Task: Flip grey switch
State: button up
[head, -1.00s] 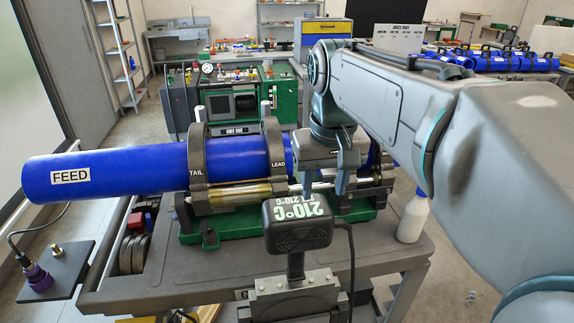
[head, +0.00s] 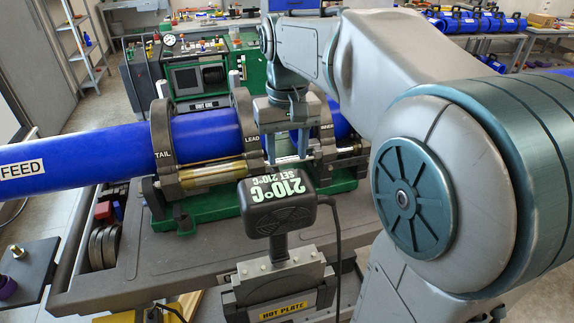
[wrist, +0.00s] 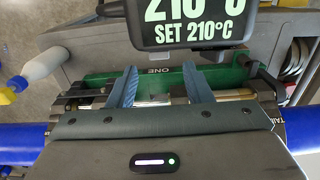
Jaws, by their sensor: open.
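I cannot make out a grey switch in either view. The green-and-grey control unit (head: 190,75), marked UNIT ONE, with a dark screen and a round gauge, stands behind the clamp machine in the head view. My gripper (head: 287,146) points down above the machine, just right of the LEAD clamp ring (head: 245,127), in front of the blue pipe (head: 105,153). In the wrist view, my gripper (wrist: 160,82) shows two spread blue-grey fingers with nothing between them. Green machine frame and shiny rods lie beyond the fingers.
The heater box (head: 277,203), reading 210°C, stands on the HOT PLATE holder (head: 283,285) close in front of my gripper, with a black cable on its right. It also looms in the wrist view (wrist: 190,22). A white bottle (wrist: 45,62) stands at left there. The cart top (head: 190,262) is partly clear.

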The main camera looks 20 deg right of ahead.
jog(key=shift+f, duration=2.3)
jog(key=shift+c, duration=0.3)
jog(key=c, duration=0.9)
jog(key=p, duration=0.1)
jog(key=g+p, duration=0.1)
jog(key=p, duration=0.1)
jog(key=shift+w+r+g, duration=0.2)
jog(key=shift+r+g, duration=0.05)
jog(key=shift+g, duration=0.05)
jog(key=shift+w+f+g+p, duration=0.25)
jog(key=shift+f+g+p, duration=0.15)
jog(key=shift+g+p, duration=1.05)
jog(key=shift+t, duration=0.35)
